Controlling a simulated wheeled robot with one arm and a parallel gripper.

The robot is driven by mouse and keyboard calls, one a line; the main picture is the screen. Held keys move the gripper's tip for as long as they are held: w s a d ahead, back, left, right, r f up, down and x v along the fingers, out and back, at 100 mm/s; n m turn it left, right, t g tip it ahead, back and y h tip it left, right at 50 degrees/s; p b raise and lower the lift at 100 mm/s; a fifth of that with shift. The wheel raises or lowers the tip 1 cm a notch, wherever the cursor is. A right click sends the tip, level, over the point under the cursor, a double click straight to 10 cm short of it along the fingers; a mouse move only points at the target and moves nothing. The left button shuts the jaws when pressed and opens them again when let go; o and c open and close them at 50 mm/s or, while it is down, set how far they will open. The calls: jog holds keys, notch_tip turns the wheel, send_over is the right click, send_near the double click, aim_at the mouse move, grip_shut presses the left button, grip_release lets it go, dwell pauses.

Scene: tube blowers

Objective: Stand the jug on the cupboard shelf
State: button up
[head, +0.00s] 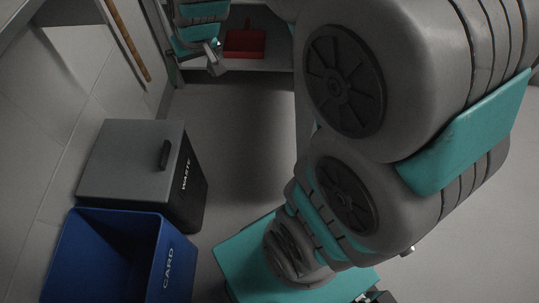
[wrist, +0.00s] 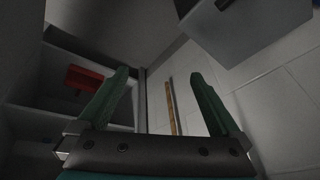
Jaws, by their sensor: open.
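No jug shows clearly in either view. The cupboard shelf (head: 270,68) is at the top of the head view, pale and partly hidden by my arm. In the wrist view the shelf (wrist: 38,112) is at the left. My gripper (head: 215,62) shows small at the top of the head view, in front of the cupboard's left side. In the wrist view my gripper (wrist: 160,78) has its two green fingers wide apart, with nothing between them.
A red dustpan-like thing (head: 245,44) lies in the cupboard; it shows in the wrist view (wrist: 82,78). A grey WASTE bin (head: 130,163) and an open blue CARD bin (head: 85,260) stand at the left. A wooden pole (head: 128,40) leans by the wall. Floor between is clear.

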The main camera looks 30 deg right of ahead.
jog(key=s+d+g, duration=0.1)
jog(key=s+g, duration=0.2)
jog(key=s, duration=1.1)
jog(key=s+d+g+h, duration=0.1)
jog(key=s+d+g, duration=0.1)
jog(key=s, duration=1.2)
jog(key=shift+s+f+g, duration=0.25)
jog(key=shift+f+g, duration=0.2)
jog(key=shift+g, duration=0.15)
jog(key=shift+d, duration=0.15)
